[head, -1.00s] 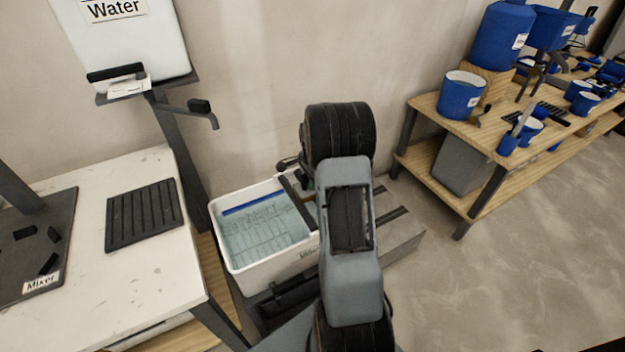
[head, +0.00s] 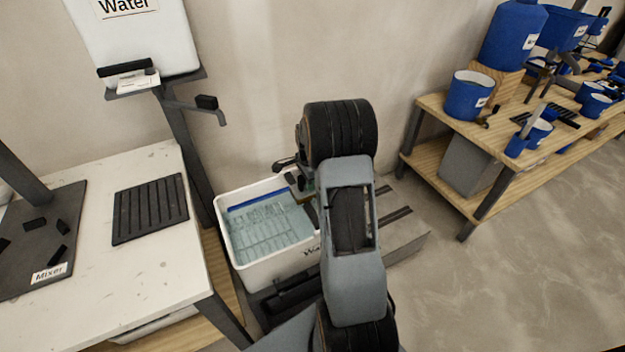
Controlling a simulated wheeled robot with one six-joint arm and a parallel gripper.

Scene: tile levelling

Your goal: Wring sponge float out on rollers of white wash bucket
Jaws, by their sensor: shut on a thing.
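The white wash bucket (head: 232,238) stands low in the middle, filled with clear water (head: 265,232) with a blue strip along its far inner edge. My arm covers the bucket's right end, so the rollers are mostly hidden. My gripper (head: 301,181) shows only in part, beside the dark wrist joint, low over the bucket's far right part. It is shut on the sponge float (head: 303,195), of which only a small tan and dark bit shows. I cannot tell whether the float touches the rollers.
A white table (head: 150,265) with a black ribbed mat (head: 150,208) and a mixer stand is at left. A water tank (head: 140,45) with a tap (head: 207,103) stands behind. A wooden bench (head: 445,105) with blue buckets is at right. Open floor lies at lower right.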

